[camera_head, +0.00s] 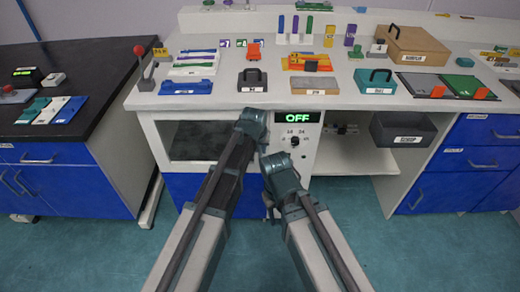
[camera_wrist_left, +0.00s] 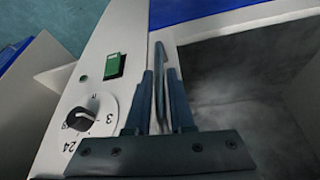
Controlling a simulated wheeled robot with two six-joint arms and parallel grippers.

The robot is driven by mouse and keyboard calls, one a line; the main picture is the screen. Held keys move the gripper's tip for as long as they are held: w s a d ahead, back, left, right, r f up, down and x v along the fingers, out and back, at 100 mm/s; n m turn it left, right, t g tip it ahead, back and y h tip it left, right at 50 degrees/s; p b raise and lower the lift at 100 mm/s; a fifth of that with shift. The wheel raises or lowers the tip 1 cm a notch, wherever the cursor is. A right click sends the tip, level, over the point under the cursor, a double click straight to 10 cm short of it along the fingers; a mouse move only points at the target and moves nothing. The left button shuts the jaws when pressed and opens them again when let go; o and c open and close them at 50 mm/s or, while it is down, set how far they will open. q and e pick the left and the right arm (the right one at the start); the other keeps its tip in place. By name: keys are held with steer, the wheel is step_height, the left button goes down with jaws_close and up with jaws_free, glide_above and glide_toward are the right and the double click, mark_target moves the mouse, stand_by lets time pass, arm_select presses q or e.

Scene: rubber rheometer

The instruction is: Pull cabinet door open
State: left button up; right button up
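The cabinet door (camera_head: 196,140) is a white-framed panel with a dark window under the white counter; it looks closed in the head view. In the left wrist view its dark pane (camera_wrist_left: 245,90) fills the right side. A slim upright handle (camera_wrist_left: 159,70) stands between the fingers of my left gripper (camera_wrist_left: 160,85), which are close on both sides of it. In the head view my left gripper (camera_head: 252,122) is at the door's right edge and hides the handle. My right gripper (camera_head: 278,165) is lower right, before the control panel; its fingers cannot be made out.
The control panel (camera_head: 297,140) has a green OFF display and a knob (camera_wrist_left: 80,120). The counter above holds several tools and trays. Blue drawers (camera_head: 475,160) stand right; the floor in front is clear.

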arm_select(q)
jaws_close()
stand_by(1.1)
